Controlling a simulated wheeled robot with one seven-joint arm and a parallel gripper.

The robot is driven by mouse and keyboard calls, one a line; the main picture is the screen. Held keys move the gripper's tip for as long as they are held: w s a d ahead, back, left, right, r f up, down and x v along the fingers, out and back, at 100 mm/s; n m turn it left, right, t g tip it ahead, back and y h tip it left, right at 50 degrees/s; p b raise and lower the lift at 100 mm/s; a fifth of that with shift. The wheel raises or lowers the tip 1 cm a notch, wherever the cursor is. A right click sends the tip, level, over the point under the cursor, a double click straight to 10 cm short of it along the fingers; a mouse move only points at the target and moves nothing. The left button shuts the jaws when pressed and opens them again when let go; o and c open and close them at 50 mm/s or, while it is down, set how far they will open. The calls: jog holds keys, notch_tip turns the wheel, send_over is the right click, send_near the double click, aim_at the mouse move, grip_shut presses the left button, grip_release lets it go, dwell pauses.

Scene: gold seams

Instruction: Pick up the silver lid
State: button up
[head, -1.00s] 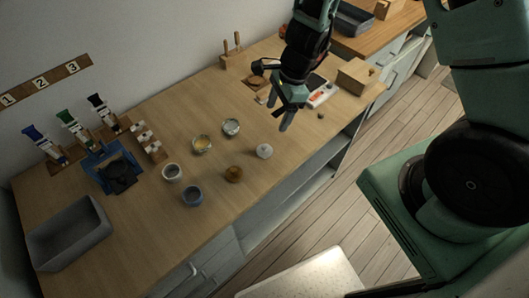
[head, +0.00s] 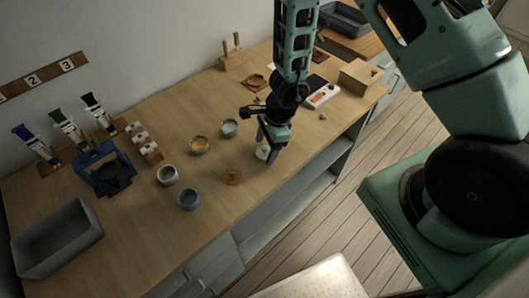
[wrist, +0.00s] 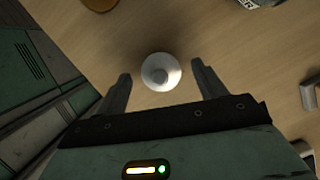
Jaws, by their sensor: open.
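The silver lid (wrist: 160,72) is a small round disc with a knob, lying on the wooden table. In the wrist view it sits between and just beyond the tips of my open gripper (wrist: 160,82), with nothing held. In the head view my gripper (head: 268,150) is low over the lid (head: 263,153), which is partly hidden by the fingers. I cannot tell how much height is left between the fingertips and the table.
An amber lid (head: 233,176) lies to the left of my gripper. A grey bin (head: 57,238) stands at far left.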

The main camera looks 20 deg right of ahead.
jog(key=shift+f, duration=0.25)
jog(key=c, duration=1.1)
jog(key=shift+o, duration=0.2)
jog(key=shift+r, duration=0.1)
